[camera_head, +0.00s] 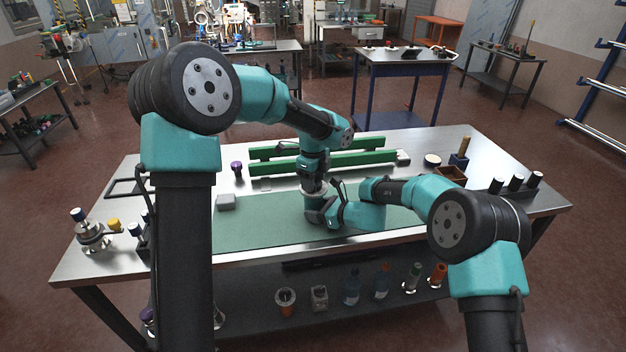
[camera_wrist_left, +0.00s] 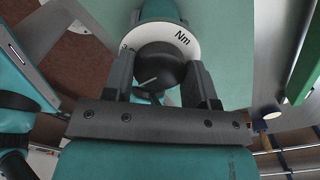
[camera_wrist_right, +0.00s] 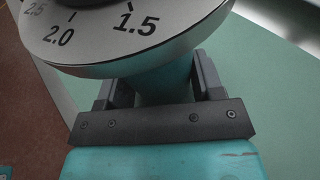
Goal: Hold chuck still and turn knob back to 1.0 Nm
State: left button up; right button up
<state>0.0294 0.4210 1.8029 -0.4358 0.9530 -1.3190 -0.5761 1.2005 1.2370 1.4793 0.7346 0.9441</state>
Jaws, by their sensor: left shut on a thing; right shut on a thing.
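The chuck stands over the green mat near the table's middle, mostly hidden by my grippers in the head view. Its teal body (camera_wrist_right: 165,88) and pale dial face (camera_wrist_right: 110,42) show in the right wrist view; 1.5, 2.0 and part of 2.5 are readable. The black knob (camera_wrist_left: 160,72) sits on the dial in the left wrist view, with a pale pointer line and "Nm" on the ring. My left gripper (camera_head: 314,186) comes from above, shut on the knob. My right gripper (camera_head: 322,212) comes from the side, shut on the chuck body below the dial. The 1.0 mark is not readable.
Two green rails (camera_head: 330,161) lie behind the chuck. A grey block (camera_head: 226,202) and a purple-topped piece (camera_head: 237,167) stand to the left. A metal fitting (camera_head: 91,234) is at the left end. A wooden tray (camera_head: 451,174) and several dark cylinders (camera_head: 516,183) are at right. The green mat (camera_head: 265,228) is otherwise largely clear.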

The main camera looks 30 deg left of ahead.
pick_arm(q)
jog(key=n, duration=1.3)
jog(key=shift+s+d, duration=0.1)
dwell(0.4)
jog(key=o, duration=0.9)
notch_tip(320, 180, up, 12)
dwell(0.4)
